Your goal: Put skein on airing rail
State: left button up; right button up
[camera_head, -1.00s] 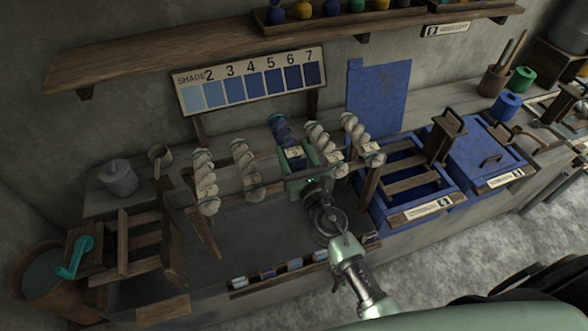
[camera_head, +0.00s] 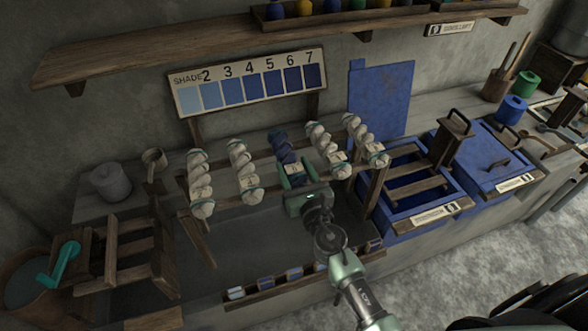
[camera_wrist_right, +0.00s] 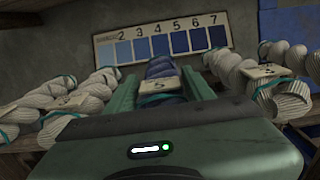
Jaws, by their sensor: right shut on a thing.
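My left gripper is not in view.
White skeins (camera_head: 242,165) (camera_head: 320,140) hang close on both sides. The shade board (camera_head: 250,84) stands behind the rail. Blue vats (camera_head: 398,222) are to the right, and a row of small swatches (camera_head: 265,281) lies in front, below my gripper.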

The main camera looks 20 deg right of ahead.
jog(key=shift+f, duration=0.2)
jog(key=o, duration=1.5)
jog(key=shift+r, duration=0.15)
jog(key=shift+r, duration=0.2)
jog(key=s+b, duration=0.2)
jog(key=s, duration=1)
jog(key=shift+d, duration=0.2)
